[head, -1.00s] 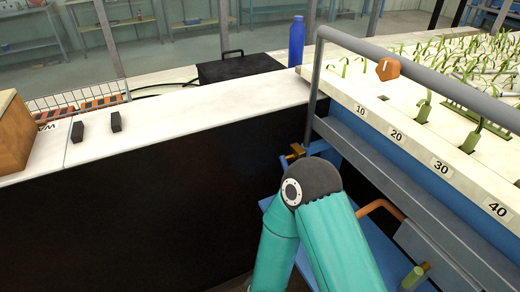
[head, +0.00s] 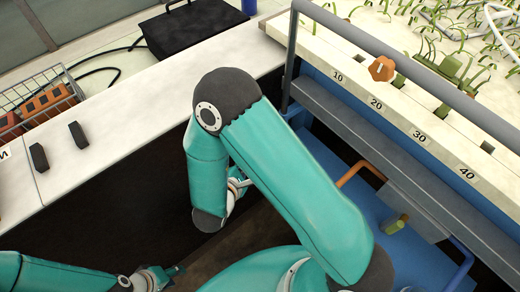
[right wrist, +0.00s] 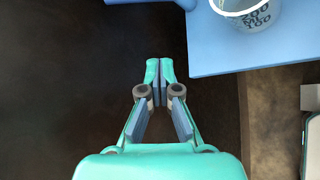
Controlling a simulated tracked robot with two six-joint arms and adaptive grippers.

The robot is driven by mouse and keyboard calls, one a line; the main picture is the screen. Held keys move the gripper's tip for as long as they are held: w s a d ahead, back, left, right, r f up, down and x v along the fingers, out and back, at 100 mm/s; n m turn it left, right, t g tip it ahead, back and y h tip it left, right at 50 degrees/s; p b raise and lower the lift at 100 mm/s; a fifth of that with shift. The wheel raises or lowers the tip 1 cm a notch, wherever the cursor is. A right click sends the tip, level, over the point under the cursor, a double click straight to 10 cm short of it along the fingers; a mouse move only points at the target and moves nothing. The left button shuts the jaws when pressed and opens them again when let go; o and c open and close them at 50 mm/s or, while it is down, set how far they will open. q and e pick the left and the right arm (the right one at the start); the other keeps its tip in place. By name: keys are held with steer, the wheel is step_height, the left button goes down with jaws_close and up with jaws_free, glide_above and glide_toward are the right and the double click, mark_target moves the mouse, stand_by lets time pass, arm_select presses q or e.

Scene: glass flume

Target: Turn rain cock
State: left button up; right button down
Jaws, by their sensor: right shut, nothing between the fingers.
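An orange lobed knob (head: 381,68) stands on the white numbered edge of the flume, near labels 10 and 20. I cannot tell whether it is the rain cock. My right arm crosses the middle of the head view and its gripper is hidden there. In the right wrist view my right gripper (right wrist: 159,66) is shut and empty over a dark surface, apart from the blue shelf beside it. My left gripper (head: 172,272) is low at the left in the head view, away from the knob; its fingers are too small to read.
A grey rail (head: 390,55) runs above the flume edge. An orange bent handle (head: 355,172) and a green-capped peg (head: 396,224) are at the blue frame. A white bucket (right wrist: 252,12) stands on the blue shelf (right wrist: 225,55).

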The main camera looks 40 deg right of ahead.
arm_select(q)
steer(key=shift+r+p, duration=0.35)
steer(key=shift+p, duration=0.05)
arm_select(e)
steer(key=w+d, duration=0.1)
steer(key=d, duration=0.5)
steer(key=shift+d+f, duration=0.4)
arm_select(q)
steer(key=shift+r, duration=0.1)
arm_select(e)
steer(key=shift+w+a+r, duration=0.1)
